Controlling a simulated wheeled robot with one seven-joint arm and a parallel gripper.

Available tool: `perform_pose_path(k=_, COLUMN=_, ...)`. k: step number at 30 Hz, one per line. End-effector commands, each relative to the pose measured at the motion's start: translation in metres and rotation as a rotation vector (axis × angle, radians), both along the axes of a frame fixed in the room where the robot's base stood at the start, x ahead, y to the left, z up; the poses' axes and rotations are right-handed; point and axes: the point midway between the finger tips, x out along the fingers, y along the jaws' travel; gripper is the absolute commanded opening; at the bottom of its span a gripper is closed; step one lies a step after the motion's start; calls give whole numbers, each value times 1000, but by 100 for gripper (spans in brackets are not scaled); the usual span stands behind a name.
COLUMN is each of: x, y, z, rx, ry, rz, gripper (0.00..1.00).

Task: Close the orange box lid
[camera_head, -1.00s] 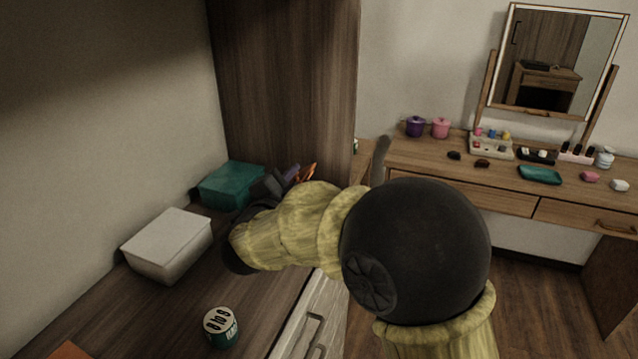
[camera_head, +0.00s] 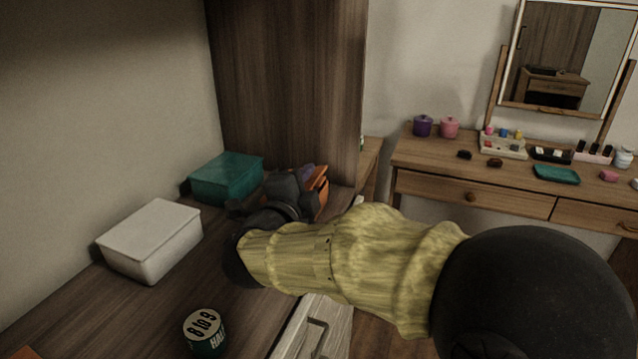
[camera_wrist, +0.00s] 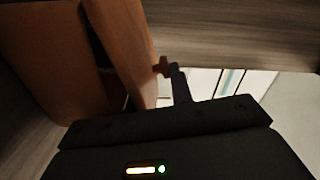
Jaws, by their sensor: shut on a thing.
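The orange box (camera_head: 318,198) stands on the wooden counter against the tall dark wooden panel, mostly hidden behind my gripper. In the wrist view the orange box (camera_wrist: 45,60) fills the left side. A narrow dark gap shows between it and a tilted orange panel, which looks like its lid (camera_wrist: 122,45), so the lid appears partly open. My gripper (camera_head: 300,184) is at the box. In the wrist view one finger (camera_wrist: 174,72) shows, with a small orange piece at its tip; my gripper looks shut on the lid's edge. The exact contact is hidden.
A teal box (camera_head: 226,180) stands close left of my gripper, and a white lidded box (camera_head: 150,240) farther left. A round labelled tin (camera_head: 205,332) is at the front. A dressing table (camera_head: 470,190) with small items stands at right. The counter between the boxes and tin is clear.

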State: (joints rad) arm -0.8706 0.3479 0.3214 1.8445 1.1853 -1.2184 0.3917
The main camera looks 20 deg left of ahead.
Motion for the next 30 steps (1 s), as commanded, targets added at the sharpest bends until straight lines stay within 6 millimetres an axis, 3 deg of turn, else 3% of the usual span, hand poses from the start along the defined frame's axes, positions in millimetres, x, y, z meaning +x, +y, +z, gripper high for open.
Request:
perform_pose_path(k=12, x=-2, y=1, z=0, rx=7, ry=0, rz=3, gripper=0)
perform_pose_path(k=13, x=-2, y=1, z=0, rx=7, ry=0, rz=3, gripper=24)
perform_pose_path(k=15, x=-1, y=1, z=0, rx=7, ry=1, rz=3, gripper=38)
perform_pose_path(k=30, x=5, y=-4, z=5, rx=-29, ry=-2, rz=-13, gripper=38)
